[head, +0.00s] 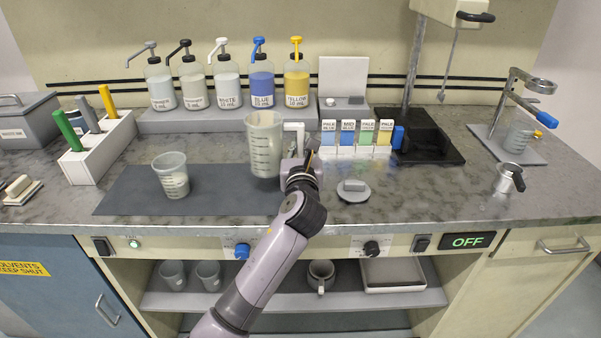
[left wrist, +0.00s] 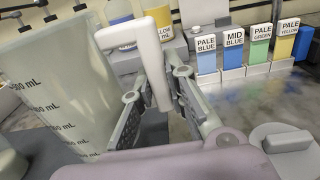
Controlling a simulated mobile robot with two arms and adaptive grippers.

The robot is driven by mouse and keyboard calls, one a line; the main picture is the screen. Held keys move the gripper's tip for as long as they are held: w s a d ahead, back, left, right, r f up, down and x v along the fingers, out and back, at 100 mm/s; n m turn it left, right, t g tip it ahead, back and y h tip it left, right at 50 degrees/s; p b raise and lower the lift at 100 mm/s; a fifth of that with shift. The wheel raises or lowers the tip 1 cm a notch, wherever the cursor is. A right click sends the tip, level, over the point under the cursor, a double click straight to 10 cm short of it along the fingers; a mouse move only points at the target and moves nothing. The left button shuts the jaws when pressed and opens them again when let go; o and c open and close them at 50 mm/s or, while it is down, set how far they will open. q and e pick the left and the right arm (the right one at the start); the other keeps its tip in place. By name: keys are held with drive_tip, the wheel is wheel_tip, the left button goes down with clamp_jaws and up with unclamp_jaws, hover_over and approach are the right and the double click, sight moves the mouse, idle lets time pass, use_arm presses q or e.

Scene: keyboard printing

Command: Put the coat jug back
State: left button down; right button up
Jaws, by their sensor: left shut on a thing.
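A tall translucent measuring jug (head: 264,150) with mL marks and a pale handle is upright near the right part of the dark mat; I take it for the coat jug. My left gripper (head: 295,166) is at its right side, shut on the handle. In the left wrist view the jug (left wrist: 55,90) fills the left side, and its white handle (left wrist: 158,75) runs between my fingers (left wrist: 165,108). Whether its base touches the mat is not clear. A smaller beaker (head: 172,177) stands on the mat's left part. My right gripper is not in view.
Several pump bottles (head: 227,82) stand on a raised shelf (head: 190,121) behind the jug. Colour sample cards (head: 347,134) and a grey lid (head: 353,190) are to the right. The mat (head: 128,190) is otherwise clear. A lower shelf (head: 225,299) holds cups, a mug (head: 320,273) and a tray (head: 393,288).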

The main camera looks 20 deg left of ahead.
use_arm(q)
drive_tip(key=shift+f+b, duration=0.55)
drive_tip(key=shift+f, duration=2.6)
drive_tip(key=shift+f, duration=0.15)
drive_tip(key=c, duration=1.6)
unclamp_jaws()
drive_tip(key=v, duration=1.2)
drive_tip(key=shift+r, duration=0.2)
